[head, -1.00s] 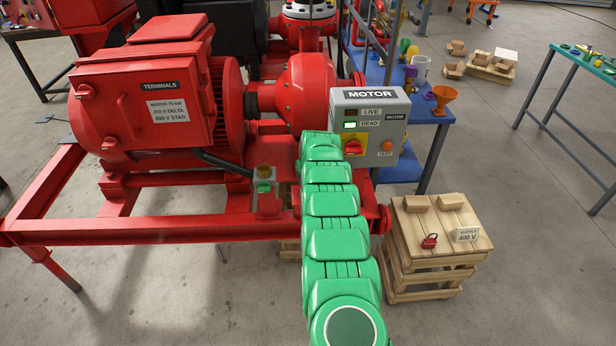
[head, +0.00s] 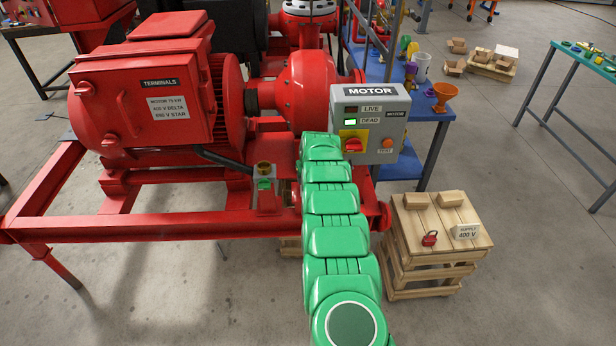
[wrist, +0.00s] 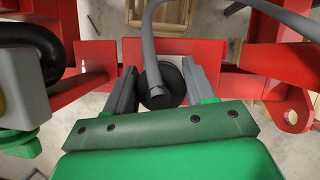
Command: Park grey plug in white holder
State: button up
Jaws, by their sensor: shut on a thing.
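In the wrist view my gripper (wrist: 158,75) is shut on the plug (wrist: 160,90), with one grey finger on each side. The plug shows a dark round end towards the camera, and a grey cable (wrist: 150,35) bends up and right from it. The held plug is over the red frame rail. In the head view my green arm hides the gripper and plug. I cannot make out the white holder for certain; a small whitish piece (wrist: 83,66) shows at the rail to the left of the gripper in the wrist view.
A grey terminal box (wrist: 22,75) with a thick black cable stands left of the gripper; the head view shows it (head: 265,190) on the red skid (head: 130,228). The grey motor switch box (head: 372,120) is behind my arm. A wooden crate (head: 420,272) stands to the right.

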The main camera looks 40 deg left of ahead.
jog(key=shift+f, duration=0.5)
dwell(0.3)
jog(key=o, duration=1.3)
jog(key=shift+c, duration=0.2)
jog(key=shift+r, duration=0.1)
jog(key=v, duration=0.7)
jog(key=shift+r, duration=0.3)
jog(key=shift+d, duration=0.1)
